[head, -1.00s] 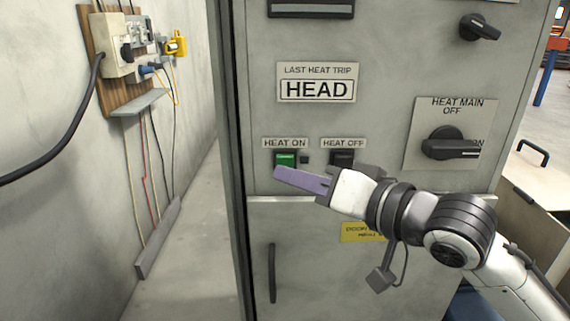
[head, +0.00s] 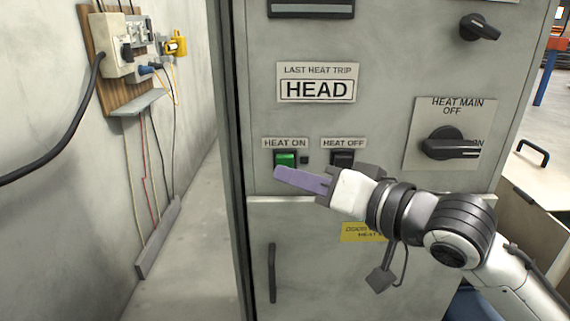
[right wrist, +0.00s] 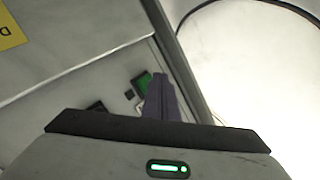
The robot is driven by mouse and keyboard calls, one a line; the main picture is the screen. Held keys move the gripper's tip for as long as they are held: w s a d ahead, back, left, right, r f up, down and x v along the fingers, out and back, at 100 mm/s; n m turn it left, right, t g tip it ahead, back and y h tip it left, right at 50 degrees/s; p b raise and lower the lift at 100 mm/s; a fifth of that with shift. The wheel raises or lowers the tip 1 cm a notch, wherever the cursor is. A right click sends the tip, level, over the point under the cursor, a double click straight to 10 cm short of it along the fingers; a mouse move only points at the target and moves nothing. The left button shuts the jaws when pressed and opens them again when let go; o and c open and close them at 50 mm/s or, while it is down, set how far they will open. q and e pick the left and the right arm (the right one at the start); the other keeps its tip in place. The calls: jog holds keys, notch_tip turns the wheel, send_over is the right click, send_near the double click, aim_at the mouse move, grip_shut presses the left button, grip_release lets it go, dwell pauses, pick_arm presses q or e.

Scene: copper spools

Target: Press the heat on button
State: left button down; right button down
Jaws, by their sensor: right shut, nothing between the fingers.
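The green heat on button (head: 285,159) sits on the grey cabinet front under a HEAT ON label (head: 285,143). The dark heat off button (head: 343,158) is to its right. My right gripper (head: 280,176) is shut and empty, its purple fingers just below the heat on button in the head view. In the right wrist view the finger tips (right wrist: 158,80) lie close beside the green button (right wrist: 142,82). I cannot tell whether they touch it. The button's lower edge is close to the fingers. My left gripper is not in view.
The cabinet (head: 375,60) also carries a HEAT MAIN knob (head: 452,145) at the right and a smaller black knob (head: 480,27) above. A dark door handle (head: 272,273) is below. A wall with cables and an outlet board (head: 122,60) stands at the left.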

jog(key=shift+w, duration=0.1)
jog(key=shift+w+p, duration=0.3)
jog(key=shift+p, duration=0.15)
jog(key=shift+w+p, duration=0.3)
jog(key=shift+w, duration=0.15)
dwell(0.5)
dwell(0.3)
jog(key=shift+s+p, duration=0.45)
jog(key=shift+s, duration=0.4)
